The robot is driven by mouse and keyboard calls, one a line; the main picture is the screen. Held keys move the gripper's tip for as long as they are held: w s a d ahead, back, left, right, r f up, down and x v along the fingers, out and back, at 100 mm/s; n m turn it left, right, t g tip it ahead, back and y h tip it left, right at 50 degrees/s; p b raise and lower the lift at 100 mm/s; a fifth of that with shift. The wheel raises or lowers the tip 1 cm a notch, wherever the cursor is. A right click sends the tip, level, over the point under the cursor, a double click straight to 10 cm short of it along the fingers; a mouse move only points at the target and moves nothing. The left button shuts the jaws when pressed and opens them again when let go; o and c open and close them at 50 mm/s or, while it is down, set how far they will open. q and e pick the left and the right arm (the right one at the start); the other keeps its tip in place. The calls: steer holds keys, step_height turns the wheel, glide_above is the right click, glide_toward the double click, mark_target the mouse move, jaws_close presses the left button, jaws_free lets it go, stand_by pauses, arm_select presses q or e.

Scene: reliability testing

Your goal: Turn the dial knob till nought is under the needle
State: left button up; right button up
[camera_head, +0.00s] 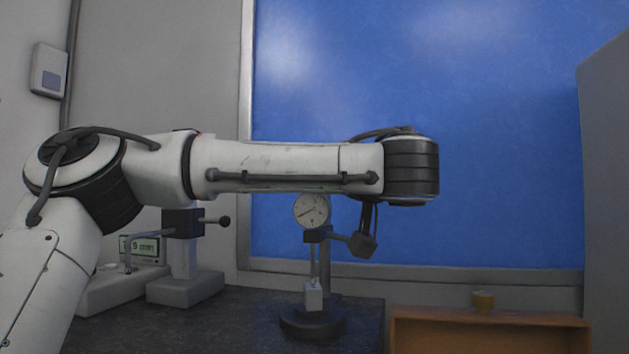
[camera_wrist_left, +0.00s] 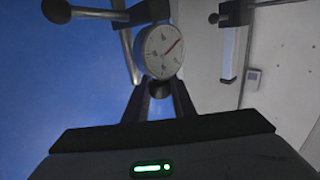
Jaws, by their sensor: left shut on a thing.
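The dial gauge (camera_head: 311,210) has a round white face and a red needle and is clamped on a dark stand (camera_head: 313,324). In the head view the needle slants down to the left; the numerals are too small to read. The dial face (camera_wrist_left: 161,51) also shows in the left wrist view, seen upside down. The dark round dial knob (camera_wrist_left: 158,89) sits at the dial's edge. My left gripper (camera_wrist_left: 159,84) is shut on this knob, one finger on each side. In the head view my left arm hides the knob and the fingers. My right gripper is in neither view.
A second instrument (camera_head: 185,288) with a side handle stands left, before a digital display (camera_head: 140,246). A clamp knob (camera_head: 363,243) juts out right of the gauge.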

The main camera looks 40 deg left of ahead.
arm_select(q)
steer(key=shift+r, duration=0.25)
steer(key=o, duration=1)
steer(key=shift+f, duration=0.1)
step_height(320, 180, up, 9)
steer(key=shift+f+p, duration=0.15)
steer(key=shift+p, duration=1.1)
steer(key=shift+r, duration=0.65)
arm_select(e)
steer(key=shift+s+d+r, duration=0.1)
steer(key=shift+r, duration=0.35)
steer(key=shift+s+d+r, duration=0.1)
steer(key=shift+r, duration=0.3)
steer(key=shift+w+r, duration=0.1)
